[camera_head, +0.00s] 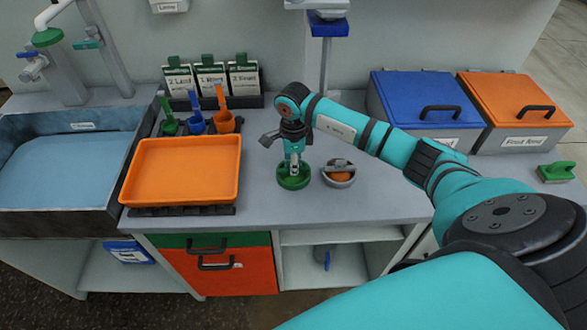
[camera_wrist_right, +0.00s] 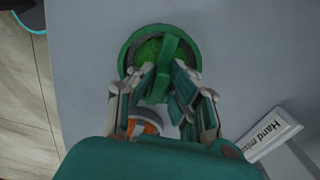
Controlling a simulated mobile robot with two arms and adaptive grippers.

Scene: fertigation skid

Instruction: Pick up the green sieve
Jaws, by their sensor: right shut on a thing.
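The green sieve (camera_head: 293,183) is a small round green dish with an arched handle, at the middle of the grey counter. My right gripper (camera_head: 294,166) points down over it, its fingers shut on the handle. In the right wrist view, the green sieve (camera_wrist_right: 133,49) shows its round rim and green inside, and the handle stands between the fingertips (camera_wrist_right: 166,84). The sieve looks level and at the counter surface; I cannot tell whether it is slightly raised. My left gripper is not in view.
A grey sieve with an orange inside (camera_head: 339,176) sits close to the right. An orange tray (camera_head: 180,198) and scoops (camera_head: 198,124) are to the left, beside a sink (camera_head: 60,201). Blue (camera_head: 415,92) and orange (camera_head: 515,98) lidded bins stand at back right. Front counter is clear.

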